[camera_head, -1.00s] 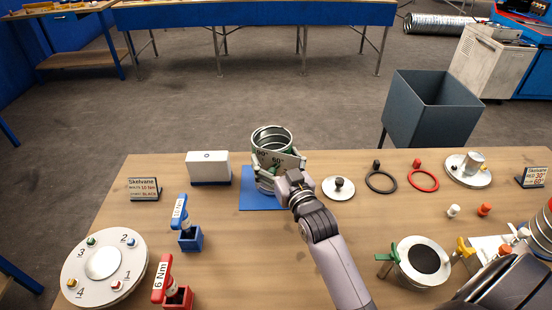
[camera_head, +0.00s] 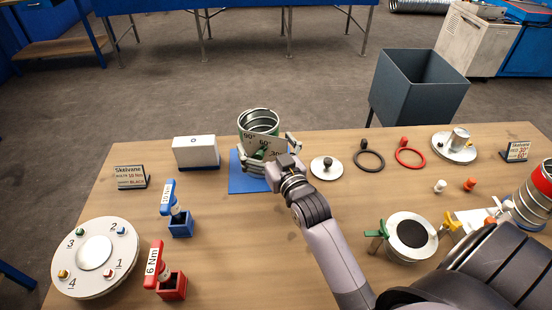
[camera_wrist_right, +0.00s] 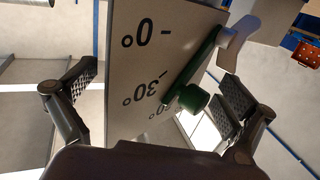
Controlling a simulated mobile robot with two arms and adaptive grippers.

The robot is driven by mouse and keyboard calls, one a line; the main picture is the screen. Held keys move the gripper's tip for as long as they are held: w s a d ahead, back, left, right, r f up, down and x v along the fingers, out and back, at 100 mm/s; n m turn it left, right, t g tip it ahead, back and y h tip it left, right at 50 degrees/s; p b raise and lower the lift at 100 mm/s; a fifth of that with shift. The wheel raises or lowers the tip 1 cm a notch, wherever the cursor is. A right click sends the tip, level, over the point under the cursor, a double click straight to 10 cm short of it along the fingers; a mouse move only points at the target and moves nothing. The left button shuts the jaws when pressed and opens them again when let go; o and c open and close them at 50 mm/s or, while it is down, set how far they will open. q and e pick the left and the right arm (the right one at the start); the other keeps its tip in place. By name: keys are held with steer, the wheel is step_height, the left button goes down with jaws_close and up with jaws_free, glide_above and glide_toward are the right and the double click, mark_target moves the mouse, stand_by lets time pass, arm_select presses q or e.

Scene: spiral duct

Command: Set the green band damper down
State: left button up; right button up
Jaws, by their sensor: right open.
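The green band damper (camera_head: 258,121) is a short metal duct piece with a green band and a pale angle plate. It stands upright at the blue mat (camera_head: 243,185); its lower end is hidden by my gripper. My right gripper (camera_head: 267,147) is open around the plate side of the damper. In the right wrist view its fingers (camera_wrist_right: 157,92) stand apart on both sides of the angle plate (camera_wrist_right: 140,70), with gaps showing. The green lever (camera_wrist_right: 192,75) with its knob lies across the plate. My left gripper is not in view.
A white box (camera_head: 196,150) stands left of the mat, and a small lidded disc (camera_head: 327,171) lies right of it. Black (camera_head: 369,163) and red rings (camera_head: 410,157) lie further right. Blue (camera_head: 180,225) and red (camera_head: 172,285) tool holders stand front left. The table centre is clear.

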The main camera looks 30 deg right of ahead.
steer(key=s+b, duration=0.2)
steer(key=s, duration=0.8)
steer(key=shift+s+a, duration=0.3)
steer(key=shift+a, duration=0.15)
